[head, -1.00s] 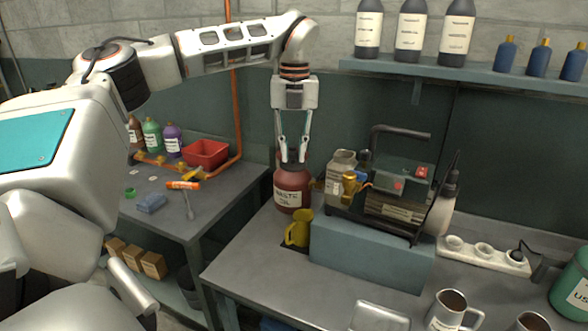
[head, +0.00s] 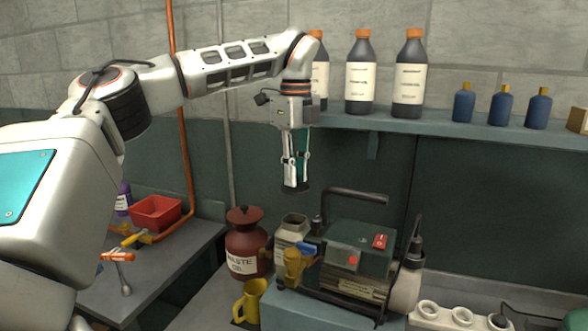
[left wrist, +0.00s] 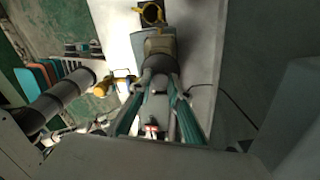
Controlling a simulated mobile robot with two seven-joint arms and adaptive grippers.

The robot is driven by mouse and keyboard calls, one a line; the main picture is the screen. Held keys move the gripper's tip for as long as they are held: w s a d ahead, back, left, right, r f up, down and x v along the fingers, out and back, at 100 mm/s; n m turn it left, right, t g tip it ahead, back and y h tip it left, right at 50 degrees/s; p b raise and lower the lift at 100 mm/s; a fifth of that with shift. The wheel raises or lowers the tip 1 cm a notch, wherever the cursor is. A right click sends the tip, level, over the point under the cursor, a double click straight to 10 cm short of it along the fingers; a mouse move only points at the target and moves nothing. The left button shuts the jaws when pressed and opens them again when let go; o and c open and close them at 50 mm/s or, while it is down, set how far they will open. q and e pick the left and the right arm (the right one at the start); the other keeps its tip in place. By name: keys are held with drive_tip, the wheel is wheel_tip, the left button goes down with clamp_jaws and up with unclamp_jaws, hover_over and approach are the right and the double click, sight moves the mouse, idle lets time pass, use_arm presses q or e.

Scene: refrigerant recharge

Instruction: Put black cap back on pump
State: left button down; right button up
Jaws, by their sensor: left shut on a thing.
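My left gripper (head: 296,183) is raised above and behind the left end of the pump. Its fingers point down and are shut on a small dark piece, which looks like the black cap (head: 296,190); the fingers partly hide it. The pump (head: 352,246) has a dark green top, a red switch and a black carrying handle, and stands on a blue-grey block (head: 312,308). A brass fitting (head: 292,264) with a blue lever sits at its left end. In the left wrist view the fingers (left wrist: 160,82) show, but the held piece is hard to make out. My right gripper is not in view.
The red waste oil can (head: 243,252) stands left of the pump, with a yellow jug (head: 250,299) in front. A cream bottle (head: 291,229) is close to the pump's left end. A shelf (head: 440,126) with several bottles is behind. A red bin (head: 156,212) is on the left table.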

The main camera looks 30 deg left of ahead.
sight(295, 189)
use_arm(q)
drive_tip(key=shift+s+f, duration=0.1)
drive_tip(key=shift+f, duration=1.15)
wheel_tip(295, 189, down, 2)
drive_tip(key=shift+f, duration=0.15)
drive_tip(key=shift+f+b, duration=0.35)
drive_tip(key=shift+b, duration=0.1)
drive_tip(key=shift+f+b, duration=0.45)
drive_tip(key=shift+f, duration=0.3)
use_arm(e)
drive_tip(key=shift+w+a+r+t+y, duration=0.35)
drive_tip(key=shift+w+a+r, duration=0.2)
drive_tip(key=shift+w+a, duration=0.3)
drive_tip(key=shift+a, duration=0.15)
use_arm(q)
drive_tip(key=shift+f, duration=0.1)
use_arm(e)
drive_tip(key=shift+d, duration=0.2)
